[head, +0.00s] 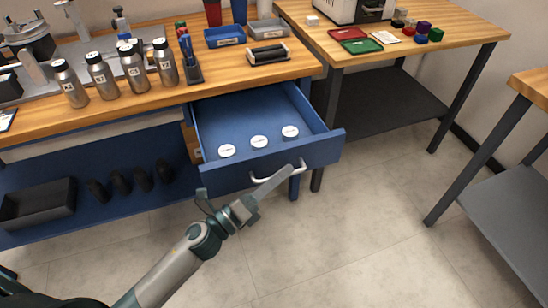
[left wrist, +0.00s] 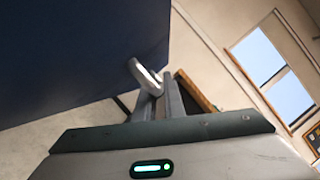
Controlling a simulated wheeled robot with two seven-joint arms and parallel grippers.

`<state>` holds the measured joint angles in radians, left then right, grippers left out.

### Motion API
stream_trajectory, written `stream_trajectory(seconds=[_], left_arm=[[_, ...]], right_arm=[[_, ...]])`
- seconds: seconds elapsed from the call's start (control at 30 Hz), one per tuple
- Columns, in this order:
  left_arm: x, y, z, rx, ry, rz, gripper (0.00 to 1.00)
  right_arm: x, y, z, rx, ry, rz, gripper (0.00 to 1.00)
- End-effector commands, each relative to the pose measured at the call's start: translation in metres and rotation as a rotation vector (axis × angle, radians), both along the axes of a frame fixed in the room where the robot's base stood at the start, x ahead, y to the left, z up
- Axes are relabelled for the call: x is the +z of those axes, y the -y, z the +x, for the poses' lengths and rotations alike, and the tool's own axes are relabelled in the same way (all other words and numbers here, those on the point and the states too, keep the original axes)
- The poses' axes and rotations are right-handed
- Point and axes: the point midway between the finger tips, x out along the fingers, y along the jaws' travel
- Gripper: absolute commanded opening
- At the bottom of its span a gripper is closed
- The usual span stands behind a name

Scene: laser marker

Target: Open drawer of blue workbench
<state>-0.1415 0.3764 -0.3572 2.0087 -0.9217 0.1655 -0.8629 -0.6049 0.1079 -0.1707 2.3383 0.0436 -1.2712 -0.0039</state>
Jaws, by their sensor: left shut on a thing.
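The blue drawer (head: 327,153) of the blue workbench (head: 110,115) stands well open, pulled out below the wooden top. Several round white-topped items, such as this one (head: 259,142), lie inside it. A silver bar handle (head: 297,172) is on the drawer's front. My left gripper (head: 275,180) is at this handle, with its fingers shut on it. In the left wrist view the handle (left wrist: 145,76) sits at the fingertips, beside the dark blue drawer front (left wrist: 80,60). My right gripper is not in view.
Several metal bottles (head: 133,68) stand on the workbench top. A black bin (head: 38,203) and several dark items lie on its lower shelf. A second table (head: 460,35) stands at the back right, another at the right edge. The floor (head: 370,240) in front is clear.

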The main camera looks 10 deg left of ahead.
Motion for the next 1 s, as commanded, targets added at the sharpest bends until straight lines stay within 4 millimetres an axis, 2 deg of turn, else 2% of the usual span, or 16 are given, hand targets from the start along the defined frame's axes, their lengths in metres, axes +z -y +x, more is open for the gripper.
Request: stream_trajectory(seconds=[0.2,0.5,0.53,0.57,1.0], left_arm=[[-0.0004,0.0063,-0.0093,-0.001,0.0,0.0,0.0],[-0.0007,0.0063,-0.0093,-0.001,0.0,0.001,0.0],[-0.0007,0.0063,-0.0093,-0.001,0.0,0.001,0.14],[-0.0007,0.0063,-0.0093,-0.001,0.0,0.001,0.17],[-0.0004,0.0059,-0.0093,0.0,0.001,0.001,0.17]], right_arm=[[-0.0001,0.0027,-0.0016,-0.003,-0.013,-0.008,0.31],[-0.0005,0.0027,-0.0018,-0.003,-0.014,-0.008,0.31],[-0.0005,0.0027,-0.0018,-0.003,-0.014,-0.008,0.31],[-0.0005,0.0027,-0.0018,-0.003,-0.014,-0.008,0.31],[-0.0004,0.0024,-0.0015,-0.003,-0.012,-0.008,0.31]])
